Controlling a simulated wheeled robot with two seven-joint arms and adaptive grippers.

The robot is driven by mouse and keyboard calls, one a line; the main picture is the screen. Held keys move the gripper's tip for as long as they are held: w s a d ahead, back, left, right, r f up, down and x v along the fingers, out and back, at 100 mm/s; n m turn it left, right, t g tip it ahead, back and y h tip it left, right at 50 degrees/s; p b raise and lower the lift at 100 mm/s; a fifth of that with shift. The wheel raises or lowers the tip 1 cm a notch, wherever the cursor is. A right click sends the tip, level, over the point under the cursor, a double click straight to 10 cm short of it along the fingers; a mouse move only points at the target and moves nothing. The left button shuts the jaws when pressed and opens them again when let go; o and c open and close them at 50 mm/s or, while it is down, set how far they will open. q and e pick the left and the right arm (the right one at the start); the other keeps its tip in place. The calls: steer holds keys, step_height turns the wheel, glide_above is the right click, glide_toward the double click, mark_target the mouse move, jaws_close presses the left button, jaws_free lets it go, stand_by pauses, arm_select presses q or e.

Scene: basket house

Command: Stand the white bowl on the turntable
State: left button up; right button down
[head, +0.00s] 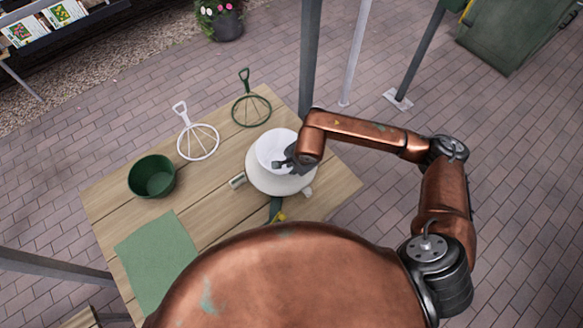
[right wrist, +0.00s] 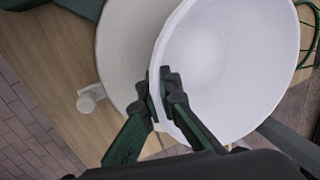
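The white bowl (head: 270,148) is over the far part of the pale round turntable (head: 263,183) at the right of the wooden table. My right gripper (head: 286,163) is at the bowl's near right rim. In the right wrist view, its fingers (right wrist: 165,92) are closed on the rim of the bowl (right wrist: 235,60), one on each side of the wall. The turntable (right wrist: 122,60) shows behind the bowl there, with a small knob at its edge. I cannot tell whether the bowl's base touches the turntable. My left gripper is out of view.
A dark green bowl (head: 152,177) and a green mat (head: 156,262) are on the table's left. A white ringed holder (head: 198,142) and a green one (head: 251,110) lie at the back. A post (head: 309,60) stands behind the table.

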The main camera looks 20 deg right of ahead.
steer(key=c, duration=2.2)
jaws_free()
steer(key=shift+o, duration=0.2)
steer(key=shift+r+p, duration=0.25)
steer(key=shift+p, duration=0.1)
steer(key=v, duration=1.2)
steer(key=shift+b, duration=0.35)
steer(key=shift+f, duration=0.15)
